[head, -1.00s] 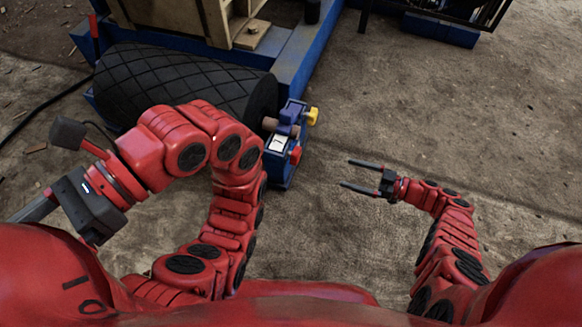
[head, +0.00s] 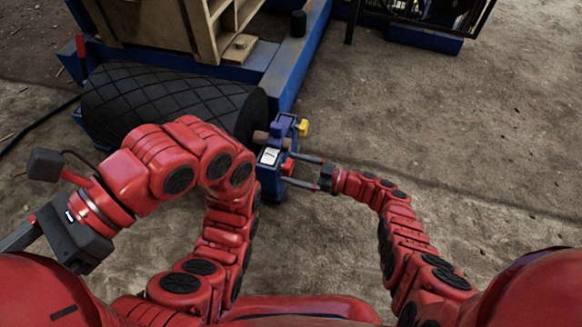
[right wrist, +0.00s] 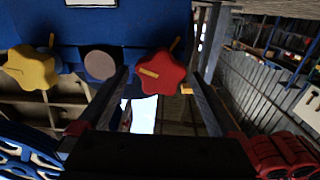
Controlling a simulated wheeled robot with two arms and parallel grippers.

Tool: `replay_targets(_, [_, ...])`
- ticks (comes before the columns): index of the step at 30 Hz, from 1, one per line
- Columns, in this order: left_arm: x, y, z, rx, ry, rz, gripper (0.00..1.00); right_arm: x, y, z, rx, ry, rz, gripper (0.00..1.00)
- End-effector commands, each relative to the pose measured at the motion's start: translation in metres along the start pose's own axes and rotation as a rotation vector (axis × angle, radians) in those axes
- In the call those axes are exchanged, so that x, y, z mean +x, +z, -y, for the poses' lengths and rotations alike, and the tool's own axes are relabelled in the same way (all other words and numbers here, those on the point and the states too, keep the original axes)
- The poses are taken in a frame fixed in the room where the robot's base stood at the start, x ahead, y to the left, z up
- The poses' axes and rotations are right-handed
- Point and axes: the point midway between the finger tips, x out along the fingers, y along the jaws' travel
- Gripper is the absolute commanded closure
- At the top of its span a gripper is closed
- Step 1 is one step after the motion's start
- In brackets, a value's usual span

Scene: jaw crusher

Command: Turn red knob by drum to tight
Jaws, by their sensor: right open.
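The red knob (head: 288,167) sits on the side of the blue bracket (head: 270,180) at the end of the black drum (head: 170,103). In the right wrist view the red knob (right wrist: 160,75) is star-shaped with an orange bar on its face. My right gripper (head: 291,170) is open, its two fingers on either side of the knob. In the right wrist view my right gripper (right wrist: 157,82) has the knob between and ahead of its fingertips; contact cannot be told. My left gripper (head: 75,235) is at the lower left; its fingers are mostly cut off.
A yellow knob (head: 302,128) is on the same bracket, beyond the red one, and shows left of it in the right wrist view (right wrist: 32,68). A white label (head: 269,156) is on the bracket top. A blue frame (head: 300,60) runs behind. The ground at right is clear.

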Motion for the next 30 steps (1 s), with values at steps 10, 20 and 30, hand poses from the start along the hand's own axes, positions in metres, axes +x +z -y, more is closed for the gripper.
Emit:
replay_targets(10, [0.0007,-0.0013,0.0001,0.001,0.002,-0.002,0.10,0.0105,-0.0001,0.0003,0.000,0.000,0.000,0.01])
replay_targets(20, [0.0006,-0.0012,0.0002,0.001,0.001,-0.001,0.10,0.0101,-0.0001,0.0001,0.000,0.000,0.000,0.48])
replay_targets(30, [0.0006,-0.0017,0.0001,0.002,0.003,0.000,0.10,0.0098,0.0002,0.0000,0.003,0.000,0.000,0.87])
